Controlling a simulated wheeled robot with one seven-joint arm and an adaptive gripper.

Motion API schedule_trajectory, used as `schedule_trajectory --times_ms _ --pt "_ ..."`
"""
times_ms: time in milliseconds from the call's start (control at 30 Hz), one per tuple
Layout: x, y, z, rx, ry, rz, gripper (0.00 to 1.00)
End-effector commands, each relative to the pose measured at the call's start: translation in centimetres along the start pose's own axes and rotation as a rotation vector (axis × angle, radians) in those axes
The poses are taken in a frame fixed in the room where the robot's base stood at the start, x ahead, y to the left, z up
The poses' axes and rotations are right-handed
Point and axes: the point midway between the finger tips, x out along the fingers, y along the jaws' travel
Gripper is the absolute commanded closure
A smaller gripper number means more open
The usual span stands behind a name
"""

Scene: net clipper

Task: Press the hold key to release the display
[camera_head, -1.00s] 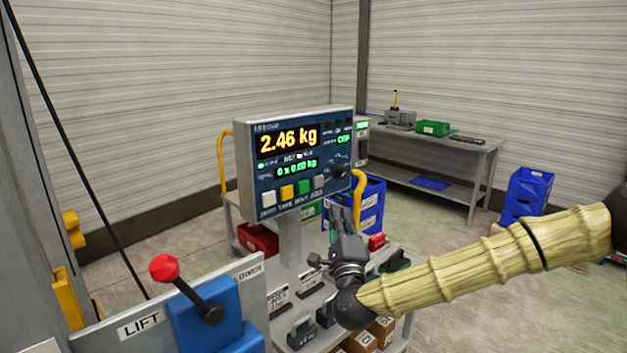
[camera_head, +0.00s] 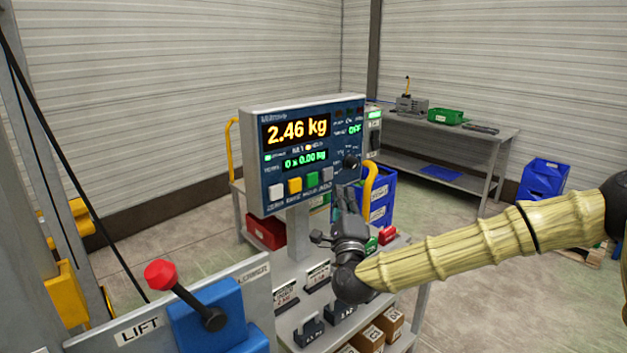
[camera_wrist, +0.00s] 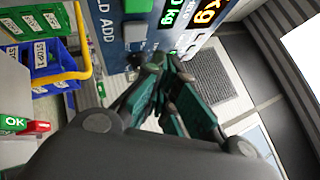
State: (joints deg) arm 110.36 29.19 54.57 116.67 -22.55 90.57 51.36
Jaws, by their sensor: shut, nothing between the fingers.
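The weighing display (camera_head: 300,118) shows 2.46 kg in yellow digits, with a green line "0 x 0.00 kg" below. An amber lamp (camera_head: 308,147) is lit between them; its label is too small to read. White, yellow, green and grey keys run along the lower edge. The green key (camera_head: 312,180) appears to be the hold key: in the wrist view it (camera_wrist: 138,5) sits beside letters ending in "LD", and the grey key (camera_wrist: 135,36) beside "ADD". My gripper (camera_head: 345,190) is shut and empty, below and right of the grey key. Its fingertips (camera_wrist: 155,62) look apart from the keys.
A lift lever with a red knob (camera_head: 161,274) stands at front left. Below the display, a cart carries weights, a red bin (camera_head: 265,232) and small boxes. A yellow handle (camera_head: 370,180) and blue bins (camera_head: 382,200) are close right of my gripper. A workbench (camera_head: 480,140) stands behind.

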Motion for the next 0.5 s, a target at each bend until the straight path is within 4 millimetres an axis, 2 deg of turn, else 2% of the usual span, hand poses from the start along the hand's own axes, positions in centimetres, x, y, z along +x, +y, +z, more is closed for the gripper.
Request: schedule_trajectory --times_ms 200,500 --pt "1.9 1.3 1.5 0.001 -0.002 0.001 1.0" --pt "3.5 2.8 2.8 0.001 -0.002 0.0 1.0"
